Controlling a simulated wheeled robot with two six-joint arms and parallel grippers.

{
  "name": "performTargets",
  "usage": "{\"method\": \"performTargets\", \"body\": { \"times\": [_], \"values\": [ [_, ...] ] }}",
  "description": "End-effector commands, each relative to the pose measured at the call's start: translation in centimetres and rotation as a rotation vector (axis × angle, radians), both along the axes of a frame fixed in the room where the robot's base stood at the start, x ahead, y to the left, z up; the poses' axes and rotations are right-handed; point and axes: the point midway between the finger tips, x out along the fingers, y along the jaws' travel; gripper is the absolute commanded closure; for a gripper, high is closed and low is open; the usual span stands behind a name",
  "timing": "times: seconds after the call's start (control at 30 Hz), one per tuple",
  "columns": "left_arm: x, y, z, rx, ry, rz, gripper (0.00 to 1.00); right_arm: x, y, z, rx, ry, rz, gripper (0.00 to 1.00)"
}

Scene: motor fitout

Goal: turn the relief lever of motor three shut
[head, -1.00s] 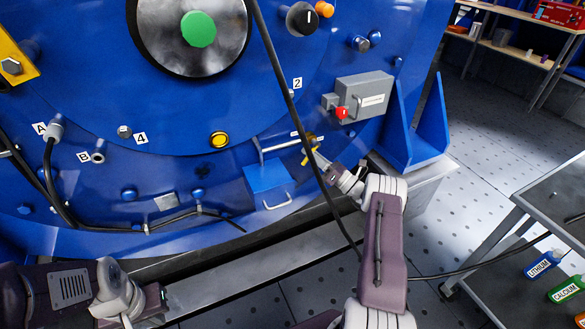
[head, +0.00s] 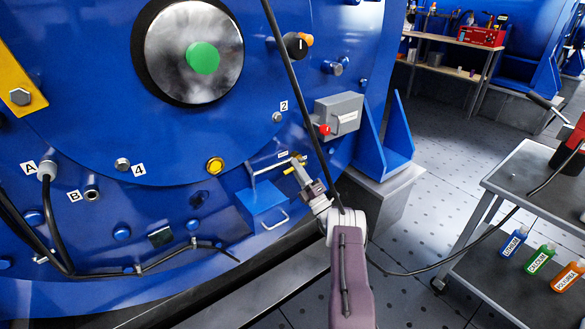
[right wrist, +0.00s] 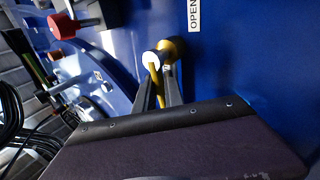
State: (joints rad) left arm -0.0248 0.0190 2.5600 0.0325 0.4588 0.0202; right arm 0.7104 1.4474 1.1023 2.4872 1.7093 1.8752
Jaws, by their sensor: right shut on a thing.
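The relief lever (head: 291,169) is a small yellow lever on the blue motor face, at the right end of a thin pipe above a blue box. In the right wrist view the lever (right wrist: 154,76) hangs from a round brass and pale hub, with its yellow bar between my fingers. My right gripper (head: 300,172) reaches it from the lower right and is shut on it; the fingers also show in the right wrist view (right wrist: 157,92). An "OPEN" label (right wrist: 194,15) is beside the hub. The lever's exact angle is hard to read in the head view. My left gripper is out of view.
A grey box with a red knob (head: 324,130) sits up and right of the lever. A black cable (head: 290,75) hangs close to my right arm. A blue bracket (head: 385,150) stands to the right. A grey cart (head: 530,170) with bottles is farther right.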

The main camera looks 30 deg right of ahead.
Motion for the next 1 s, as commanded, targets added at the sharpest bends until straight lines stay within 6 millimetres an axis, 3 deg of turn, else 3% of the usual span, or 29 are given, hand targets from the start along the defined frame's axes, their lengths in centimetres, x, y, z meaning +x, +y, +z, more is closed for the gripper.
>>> {"method": "performTargets", "body": {
  "times": [0.23, 0.8, 0.83, 0.9, 1.0],
  "values": [
    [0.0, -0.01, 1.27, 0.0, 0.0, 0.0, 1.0, 0.02, -0.06, 0.5, 0.085, 0.003, 0.001, 1.0],
    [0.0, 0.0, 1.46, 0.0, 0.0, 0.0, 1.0, 0.03, -0.15, 0.5, 0.112, 0.003, -0.002, 1.0],
    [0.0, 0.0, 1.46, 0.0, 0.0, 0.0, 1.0, 0.03, -0.15, 0.5, 0.112, 0.003, -0.002, 0.84],
    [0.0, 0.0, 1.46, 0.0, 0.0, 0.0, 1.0, 0.03, -0.15, 0.5, 0.111, 0.003, -0.001, 0.65],
    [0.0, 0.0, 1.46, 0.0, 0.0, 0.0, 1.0, 0.02, -0.13, 0.47, 0.111, 0.003, -0.001, 0.65]
  ]
}}
